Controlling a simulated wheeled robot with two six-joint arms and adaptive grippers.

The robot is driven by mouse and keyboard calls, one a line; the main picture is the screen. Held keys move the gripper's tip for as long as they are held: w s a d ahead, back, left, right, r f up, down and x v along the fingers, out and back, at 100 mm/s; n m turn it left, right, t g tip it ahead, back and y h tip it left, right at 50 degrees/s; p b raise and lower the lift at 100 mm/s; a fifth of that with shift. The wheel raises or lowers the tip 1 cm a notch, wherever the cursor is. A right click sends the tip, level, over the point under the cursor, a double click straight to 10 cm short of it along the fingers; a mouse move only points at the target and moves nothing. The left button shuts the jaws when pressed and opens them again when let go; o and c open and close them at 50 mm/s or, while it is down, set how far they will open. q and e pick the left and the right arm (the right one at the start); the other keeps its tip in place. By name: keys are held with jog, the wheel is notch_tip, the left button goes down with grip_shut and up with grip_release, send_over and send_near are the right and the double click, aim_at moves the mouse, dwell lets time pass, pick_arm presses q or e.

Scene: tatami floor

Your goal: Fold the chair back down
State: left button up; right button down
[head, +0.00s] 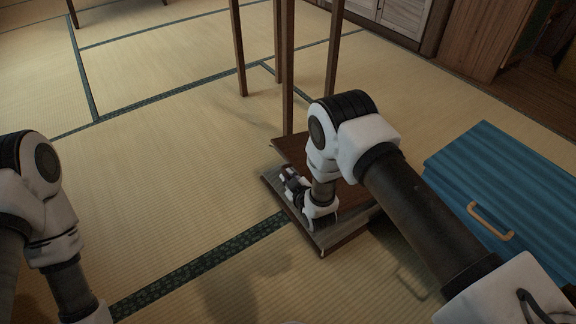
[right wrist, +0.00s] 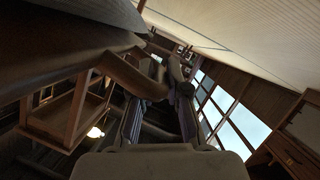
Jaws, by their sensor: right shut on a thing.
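A low brown wooden chair (head: 345,236) rests on the tatami in the middle of the head view, mostly behind my right arm. Its brown upper panel (head: 289,149) lies low above a greyish layer, and how far apart they are cannot be told. My right gripper (head: 290,182) is at the panel's left side, pointing left. In the right wrist view, its fingers (right wrist: 160,100) close around a brown curved bar (right wrist: 135,78), which looks like the edge of the chair back. My left arm shows at the lower left, with its gripper out of view.
A blue chest (head: 500,170) with a tan handle (head: 490,221) stands close to the chair's right. Tall thin wooden legs (head: 285,60) of a piece of furniture stand just behind it. Cabinets (head: 405,15) line the back. The tatami on the left is clear.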

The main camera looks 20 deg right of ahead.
jog(key=f, duration=0.2)
jog(key=f+b, duration=0.1)
jog(key=f, duration=0.1)
jog(key=shift+a, duration=0.35)
jog(key=c, duration=1.2)
grip_release()
jog(key=v, duration=1.2)
jog(key=shift+d, duration=0.1)
